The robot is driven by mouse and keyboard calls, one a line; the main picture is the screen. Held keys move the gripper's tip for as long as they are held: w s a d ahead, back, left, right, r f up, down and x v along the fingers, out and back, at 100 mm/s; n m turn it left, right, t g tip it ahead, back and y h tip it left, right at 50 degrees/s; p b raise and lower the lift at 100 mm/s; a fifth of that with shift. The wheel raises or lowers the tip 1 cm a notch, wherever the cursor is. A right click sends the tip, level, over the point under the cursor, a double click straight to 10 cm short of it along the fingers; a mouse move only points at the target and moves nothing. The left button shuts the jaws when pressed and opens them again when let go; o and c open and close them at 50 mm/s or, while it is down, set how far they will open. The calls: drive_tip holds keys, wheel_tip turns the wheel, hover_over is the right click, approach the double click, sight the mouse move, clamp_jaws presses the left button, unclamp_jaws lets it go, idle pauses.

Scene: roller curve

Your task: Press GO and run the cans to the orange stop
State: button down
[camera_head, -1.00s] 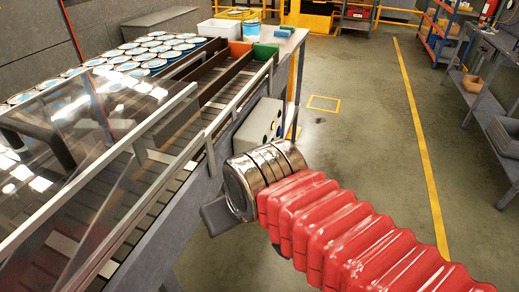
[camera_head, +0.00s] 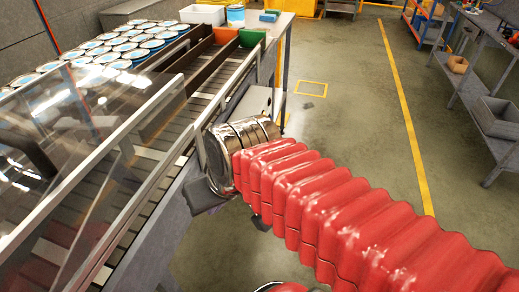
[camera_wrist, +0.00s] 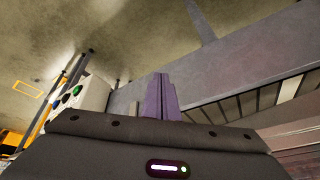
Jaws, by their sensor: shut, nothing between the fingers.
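Blue cans with pale lids (camera_head: 120,43) stand close together on the left side of the conveyor. The orange stop (camera_head: 225,36) is at the far end of a roller lane, beside a green one (camera_head: 251,38). The control box (camera_head: 257,101) is on the conveyor's right side, mostly hidden behind my wrist.
A clear guard panel (camera_head: 80,115) covers the near conveyor. A white bin (camera_head: 202,14) and a blue tin (camera_head: 235,14) stand on the far table. The floor (camera_head: 350,120) right of the conveyor is free; a grey workbench (camera_head: 480,65) stands farther right.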

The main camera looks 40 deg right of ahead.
drive_tip(key=w+d+f+m+t+y, duration=0.1)
drive_tip(key=w+d+f+m+y, duration=0.1)
drive_tip(key=w+d+f+m, duration=0.3)
drive_tip(key=w+d+f+m+t+y, duration=0.1)
drive_tip(key=w+d+f+m+y, duration=0.15)
drive_tip(key=w+d, duration=0.45)
drive_tip(key=s+d+f+m+t+h, duration=0.1)
drive_tip(key=d+f+m+t+h, duration=0.1)
drive_tip(key=d, duration=0.9)
drive_tip(key=s+d+f+m+t+h, duration=0.1)
drive_tip(key=d+f+m, duration=0.3)
drive_tip(key=d, duration=0.7)
drive_tip(key=shift+d+f+m+t+h, duration=0.3)
drive_tip(key=shift+f+m+t+h, duration=0.05)
drive_tip(key=shift+m+t+h, duration=0.45)
drive_tip(key=w+a, duration=0.5)
drive_tip(key=w, duration=0.2)
drive_tip(key=shift+a, duration=0.25)
drive_tip(key=shift+w, duration=0.1)
drive_tip(key=shift+w+a, duration=0.2)
drive_tip(key=shift+a, duration=0.05)
